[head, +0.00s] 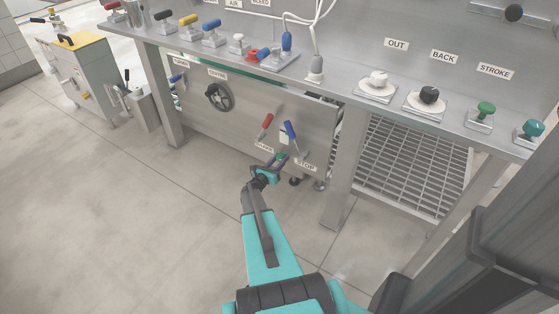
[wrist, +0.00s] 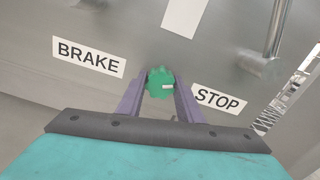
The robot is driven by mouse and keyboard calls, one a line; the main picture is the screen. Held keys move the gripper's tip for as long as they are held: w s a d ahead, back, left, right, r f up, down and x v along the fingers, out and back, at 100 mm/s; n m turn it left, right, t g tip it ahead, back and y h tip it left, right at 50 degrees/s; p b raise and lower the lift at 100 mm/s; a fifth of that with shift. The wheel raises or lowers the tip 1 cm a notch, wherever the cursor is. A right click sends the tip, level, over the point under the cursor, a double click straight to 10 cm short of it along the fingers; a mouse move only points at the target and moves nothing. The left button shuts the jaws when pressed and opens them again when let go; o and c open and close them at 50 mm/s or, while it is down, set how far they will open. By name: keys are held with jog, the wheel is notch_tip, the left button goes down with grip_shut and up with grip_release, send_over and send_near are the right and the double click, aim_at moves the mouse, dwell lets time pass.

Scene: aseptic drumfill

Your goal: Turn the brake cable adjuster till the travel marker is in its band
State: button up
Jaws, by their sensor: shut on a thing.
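A green ridged knob (wrist: 160,83), which looks like the brake cable adjuster, sits on the grey panel between the BRAKE label (wrist: 88,57) and the STOP label (wrist: 218,99). It has a short white mark on its face. My gripper (wrist: 160,92) is shut on this knob, with one purple finger on each side. In the head view my gripper (head: 279,162) is at the lower part of the panel, and the knob is hardly visible there. I cannot make out the travel marker or its band in either view.
A red lever (head: 267,121) and a blue lever (head: 290,130) stand out from the panel just above my gripper. A handwheel (head: 218,96) is to the left. A bench (head: 335,83) with several knobs runs above. The floor (head: 120,220) at left is clear.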

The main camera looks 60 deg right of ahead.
jog(key=shift+d, duration=0.1)
jog(key=o, duration=1)
jog(key=shift+o, duration=0.2)
jog(key=a+p, duration=0.1)
jog(key=a, duration=1.3)
jog(key=shift+p, duration=0.3)
jog(key=shift+w, duration=0.1)
